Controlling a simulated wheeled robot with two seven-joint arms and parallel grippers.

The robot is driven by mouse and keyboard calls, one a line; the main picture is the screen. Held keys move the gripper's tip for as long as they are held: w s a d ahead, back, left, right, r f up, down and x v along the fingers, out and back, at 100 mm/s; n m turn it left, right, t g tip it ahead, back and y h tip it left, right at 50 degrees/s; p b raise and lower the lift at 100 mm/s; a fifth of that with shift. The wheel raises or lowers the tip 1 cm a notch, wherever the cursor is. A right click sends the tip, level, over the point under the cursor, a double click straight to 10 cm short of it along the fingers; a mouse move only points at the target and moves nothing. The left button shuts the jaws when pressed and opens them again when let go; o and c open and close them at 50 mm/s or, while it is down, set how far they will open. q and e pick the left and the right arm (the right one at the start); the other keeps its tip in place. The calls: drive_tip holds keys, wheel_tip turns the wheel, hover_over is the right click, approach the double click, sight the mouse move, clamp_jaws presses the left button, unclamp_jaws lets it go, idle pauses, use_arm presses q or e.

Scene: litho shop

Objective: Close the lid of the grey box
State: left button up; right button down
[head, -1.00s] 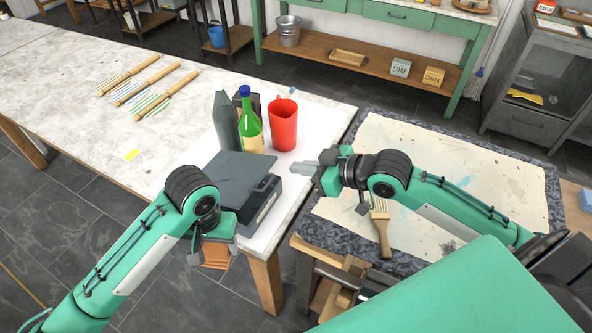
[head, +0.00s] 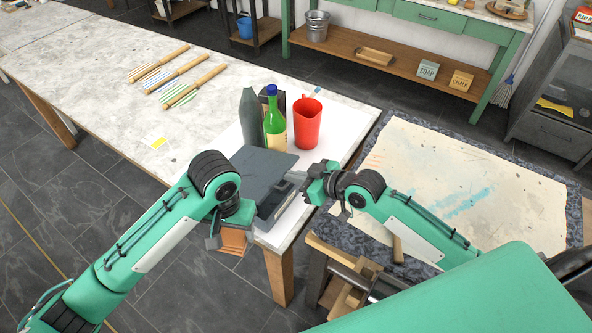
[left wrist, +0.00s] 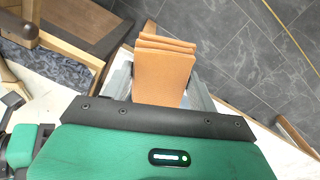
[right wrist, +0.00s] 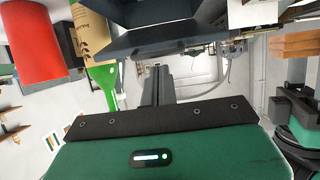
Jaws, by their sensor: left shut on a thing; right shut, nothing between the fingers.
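The grey box (head: 272,209) sits on the front right corner of the white-topped table. Its dark flat lid (head: 262,171) appears raised at a slant over the body, with a gap at the right side. A dark panel, probably the lid, fills the top of the right wrist view (right wrist: 165,38). My right gripper (head: 306,192) is shut and empty, close to the box's right side; I cannot tell whether it touches.
A green bottle (head: 275,128), a red jug (head: 306,125) and a dark grey upright object (head: 251,118) stand just behind the box. Several wooden-handled brushes (head: 178,75) lie farther left. The table's left part is mostly clear.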

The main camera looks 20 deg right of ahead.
use_arm(q)
drive_tip(key=shift+f, duration=0.1)
use_arm(e)
drive_tip(key=shift+f, duration=0.15)
